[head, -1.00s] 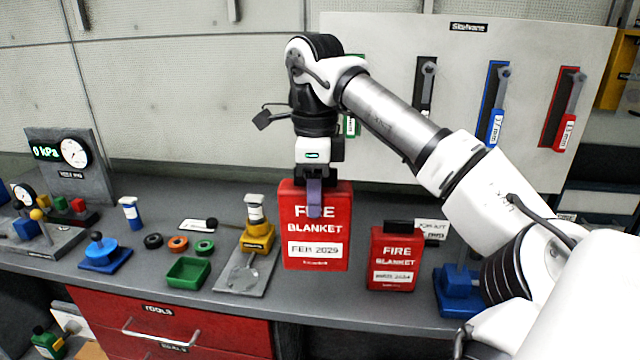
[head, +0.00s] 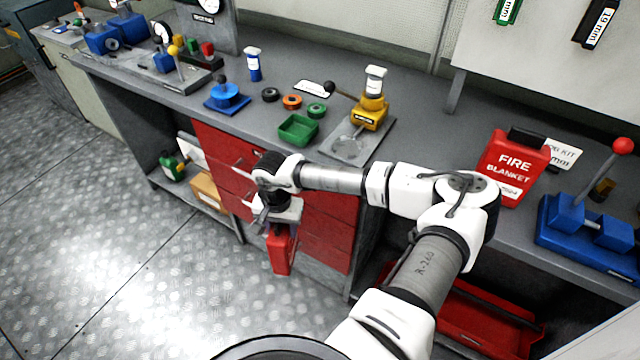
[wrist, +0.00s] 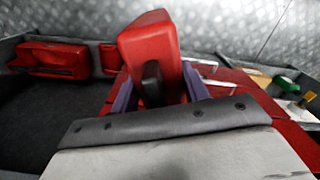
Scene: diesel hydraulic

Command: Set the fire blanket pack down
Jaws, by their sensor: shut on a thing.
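My gripper (head: 277,222) is shut on a red fire blanket pack (head: 281,254). The pack hangs in the air in front of the red drawers, below the bench top. In the wrist view the held pack (wrist: 152,45) sits between the two purple fingers, its black handle facing the camera; its label does not show.
A red tray (head: 480,325) lies low under the bench at right. The red drawers (head: 325,222) are close behind the held pack. A cardboard box (head: 207,190) and green bottle (head: 172,166) are on the lower shelf. The metal floor (head: 120,260) is clear at left.

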